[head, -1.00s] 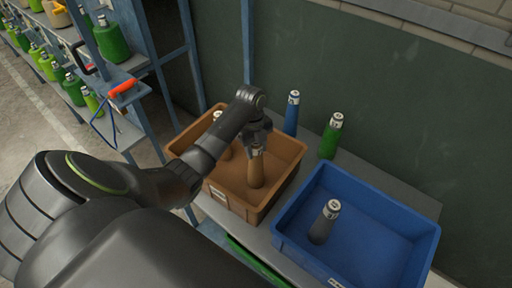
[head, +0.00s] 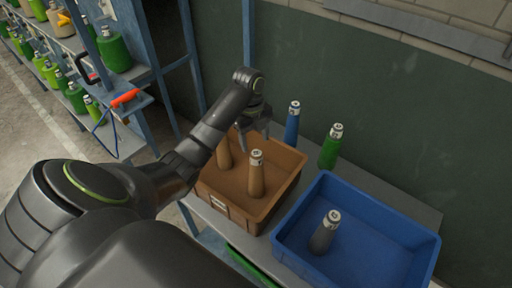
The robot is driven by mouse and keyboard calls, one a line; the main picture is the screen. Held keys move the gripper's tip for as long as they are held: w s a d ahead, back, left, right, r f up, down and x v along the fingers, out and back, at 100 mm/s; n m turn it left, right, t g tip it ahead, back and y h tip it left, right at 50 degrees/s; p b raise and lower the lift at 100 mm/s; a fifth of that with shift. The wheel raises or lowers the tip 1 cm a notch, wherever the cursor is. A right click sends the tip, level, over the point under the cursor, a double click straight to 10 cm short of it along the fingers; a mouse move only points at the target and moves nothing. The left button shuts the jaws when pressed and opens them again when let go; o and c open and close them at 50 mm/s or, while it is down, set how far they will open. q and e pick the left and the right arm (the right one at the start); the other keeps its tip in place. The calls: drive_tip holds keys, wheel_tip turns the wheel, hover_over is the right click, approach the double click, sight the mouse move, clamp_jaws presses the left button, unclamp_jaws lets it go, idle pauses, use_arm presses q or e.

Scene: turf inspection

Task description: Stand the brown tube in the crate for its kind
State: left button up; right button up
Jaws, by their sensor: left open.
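A brown tube (head: 256,177) with a pale cap stands upright in the brown crate (head: 282,195), near its middle. A second brown tube (head: 223,153) stands in the same crate, further left and partly hidden by my left arm. My left gripper (head: 254,140) is open and empty, with its fingers pointing down. It is above the crate's far side, behind the front brown tube's cap and apart from it. My right gripper is not in view.
A blue crate (head: 392,216) with one dark grey tube (head: 324,234) stands to the right. A blue tube (head: 292,124) and a green tube (head: 331,147) stand on the grey bench behind the crates. Shelves with several green bottles are at left. A dark wall rises behind.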

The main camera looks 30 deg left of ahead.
use_arm(q)
drive_tip(key=shift+a+r+p, duration=0.2)
drive_tip(key=shift+r+p, duration=0.95)
drive_tip(key=shift+r, duration=0.6)
